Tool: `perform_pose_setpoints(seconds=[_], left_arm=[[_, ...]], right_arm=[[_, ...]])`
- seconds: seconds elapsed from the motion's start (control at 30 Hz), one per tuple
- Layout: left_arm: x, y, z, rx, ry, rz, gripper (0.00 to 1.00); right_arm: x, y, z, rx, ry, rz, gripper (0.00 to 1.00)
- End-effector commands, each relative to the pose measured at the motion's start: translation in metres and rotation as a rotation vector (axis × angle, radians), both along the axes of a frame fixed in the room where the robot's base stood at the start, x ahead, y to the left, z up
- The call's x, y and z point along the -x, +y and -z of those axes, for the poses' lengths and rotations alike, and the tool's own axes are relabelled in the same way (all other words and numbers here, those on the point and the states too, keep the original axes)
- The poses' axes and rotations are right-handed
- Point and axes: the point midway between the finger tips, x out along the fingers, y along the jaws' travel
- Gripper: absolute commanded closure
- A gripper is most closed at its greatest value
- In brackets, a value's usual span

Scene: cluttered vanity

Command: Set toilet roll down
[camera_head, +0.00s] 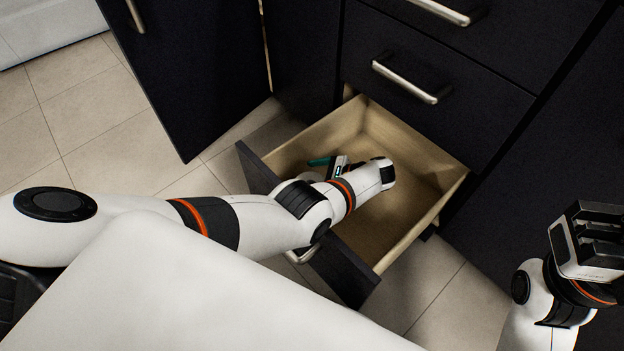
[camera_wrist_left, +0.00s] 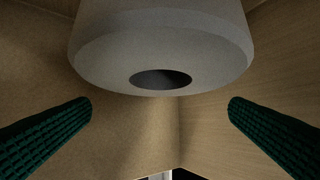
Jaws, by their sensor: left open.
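The toilet roll (camera_wrist_left: 160,48) is a pale grey-white cylinder at the top of the left wrist view, its dark core hole facing the camera. It is beyond the two green ribbed fingers of my left gripper (camera_wrist_left: 160,106), which are spread wide with a gap to the roll on both sides. In the head view my left gripper (camera_head: 325,164) is down inside the open drawer (camera_head: 425,215), partly hidden by my arm.
The drawer has wooden walls and a dark front (camera_head: 345,270) close under my left arm. A dark cabinet door (camera_head: 195,70) stands open at the left. A closed drawer (camera_head: 440,85) with a metal handle is above. The drawer floor right of my arm looks clear.

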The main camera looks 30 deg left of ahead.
Motion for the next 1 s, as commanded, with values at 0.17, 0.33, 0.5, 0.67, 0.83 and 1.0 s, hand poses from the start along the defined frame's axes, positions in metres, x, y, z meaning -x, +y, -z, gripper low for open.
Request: perform_pose_setpoints(seconds=[0.17, 0.33, 0.5, 0.67, 0.83, 1.0], left_arm=[[-0.009, -0.032, -0.018, 0.001, -0.001, 0.004, 0.0], [-0.014, -0.054, -0.029, 0.001, 0.0, 0.002, 0.0], [-0.016, -0.064, -0.036, 0.0, 0.0, 0.001, 0.0], [-0.016, -0.064, -0.037, -0.001, 0.0, 0.0, 0.0], [-0.017, -0.064, -0.036, 0.004, -0.005, 0.003, 0.0], [-0.031, -0.062, -0.022, 0.099, -0.115, 0.058, 0.0]], right_arm=[[0.0, 0.0, 0.0, 0.003, -0.006, 0.0, 0.72], [0.001, 0.001, -0.002, 0.005, -0.022, 0.0, 0.72], [0.001, 0.001, -0.004, 0.008, -0.028, 0.001, 0.72], [0.001, 0.001, -0.005, 0.009, -0.027, 0.001, 0.72], [0.002, 0.001, -0.007, 0.005, -0.034, 0.001, 0.72], [0.005, 0.0, -0.016, -0.001, -0.04, 0.0, 0.72]])
